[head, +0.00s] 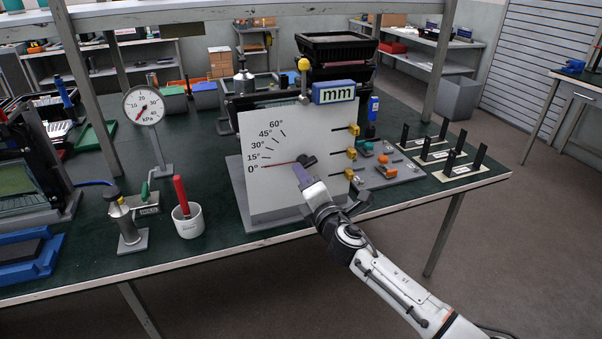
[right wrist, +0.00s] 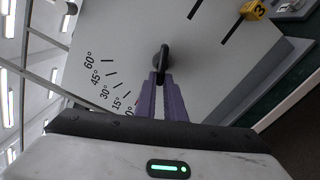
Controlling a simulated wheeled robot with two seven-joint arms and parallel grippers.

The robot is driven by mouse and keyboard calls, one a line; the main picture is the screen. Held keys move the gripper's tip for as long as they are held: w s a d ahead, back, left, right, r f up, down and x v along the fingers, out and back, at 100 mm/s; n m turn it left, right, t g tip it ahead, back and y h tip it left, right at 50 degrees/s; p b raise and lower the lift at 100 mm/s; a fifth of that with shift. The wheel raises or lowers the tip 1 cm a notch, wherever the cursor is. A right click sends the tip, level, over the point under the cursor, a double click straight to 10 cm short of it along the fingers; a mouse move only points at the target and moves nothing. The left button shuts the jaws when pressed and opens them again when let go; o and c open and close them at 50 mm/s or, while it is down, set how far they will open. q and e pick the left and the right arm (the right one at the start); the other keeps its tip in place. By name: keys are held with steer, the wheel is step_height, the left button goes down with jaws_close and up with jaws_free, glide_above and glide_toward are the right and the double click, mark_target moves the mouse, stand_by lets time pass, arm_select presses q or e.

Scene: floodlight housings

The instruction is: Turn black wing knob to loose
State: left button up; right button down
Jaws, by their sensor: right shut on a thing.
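The black wing knob (head: 307,160) sits on the white upright panel (head: 262,192), to the right of the printed angle scale (head: 266,146). A thin red pointer line runs from the knob toward the 0° mark. My right gripper (head: 300,172) comes up from the lower right, its purple fingers shut on the knob. In the right wrist view, the dark knob (right wrist: 162,56) stands between the fingertips (right wrist: 161,77), which hide part of it. My left gripper is not in view.
Yellow numbered tags (head: 352,154) line the panel's right edge. A blue "mm" display (head: 334,92) and a yellow ball-topped rod (head: 303,66) stand above it. A white cup (head: 188,222) with a red handle and a dial gauge (head: 144,105) stand to the left. Black-post fixtures (head: 460,168) stand at right.

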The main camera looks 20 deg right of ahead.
steer(key=shift+d+n+h, duration=0.4)
steer(key=shift+d+n, duration=0.1)
steer(key=shift+d, duration=0.15)
steer(key=shift+w+r, duration=0.1)
steer(key=shift+r, duration=0.05)
steer(key=c, duration=1.7)
jaws_free()
steer(key=s, duration=1)
steer(key=shift+s+a, duration=0.2)
steer(key=shift+s, duration=0.05)
